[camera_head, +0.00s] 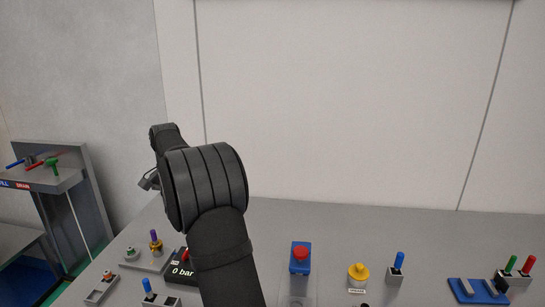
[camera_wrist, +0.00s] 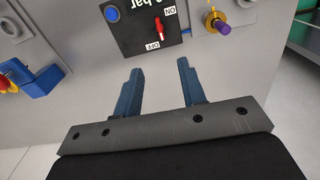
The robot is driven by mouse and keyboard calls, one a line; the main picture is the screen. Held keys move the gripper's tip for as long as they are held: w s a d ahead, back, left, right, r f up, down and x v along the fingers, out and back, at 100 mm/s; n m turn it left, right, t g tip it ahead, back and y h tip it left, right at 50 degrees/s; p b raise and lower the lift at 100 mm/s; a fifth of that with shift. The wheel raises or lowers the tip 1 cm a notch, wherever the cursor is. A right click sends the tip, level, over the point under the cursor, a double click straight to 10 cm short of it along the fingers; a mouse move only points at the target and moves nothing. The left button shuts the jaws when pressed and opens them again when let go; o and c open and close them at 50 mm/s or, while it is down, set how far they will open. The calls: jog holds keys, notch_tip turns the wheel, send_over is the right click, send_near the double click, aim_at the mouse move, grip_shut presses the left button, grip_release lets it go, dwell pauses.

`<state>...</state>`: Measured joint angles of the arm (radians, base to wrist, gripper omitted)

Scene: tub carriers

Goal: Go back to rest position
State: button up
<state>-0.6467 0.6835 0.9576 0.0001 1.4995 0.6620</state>
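My gripper (camera_wrist: 158,85) shows in the wrist view with its two blue fingers apart and nothing between them. It is in front of a grey panel, just below a black switch box (camera_wrist: 150,28) with a red lever between ON and OFF labels. In the head view my dark arm reaches up from the bottom and hides part of the black "0 bar" box (camera_head: 182,272). The gripper's fingers cannot be made out there.
The grey bench (camera_head: 330,225) carries a red button on a blue base (camera_head: 300,258), a yellow knob (camera_head: 358,275), a blue-handled switch (camera_head: 397,268) and green and red levers (camera_head: 518,266) at right. A grey stand (camera_head: 60,175) with coloured handles is at far left.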

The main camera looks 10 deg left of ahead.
notch_tip(320, 180, down, 17)
jog(key=shift+f, duration=0.2)
dwell(0.3)
jog(key=shift+f, duration=0.15)
jog(key=shift+r+n, duration=0.2)
jog(key=shift+n, duration=0.7)
jog(key=n, duration=0.4)
jog(key=shift+n, duration=0.3)
jog(key=n, duration=0.6)
dwell(1.3)
jog(key=shift+o, duration=0.2)
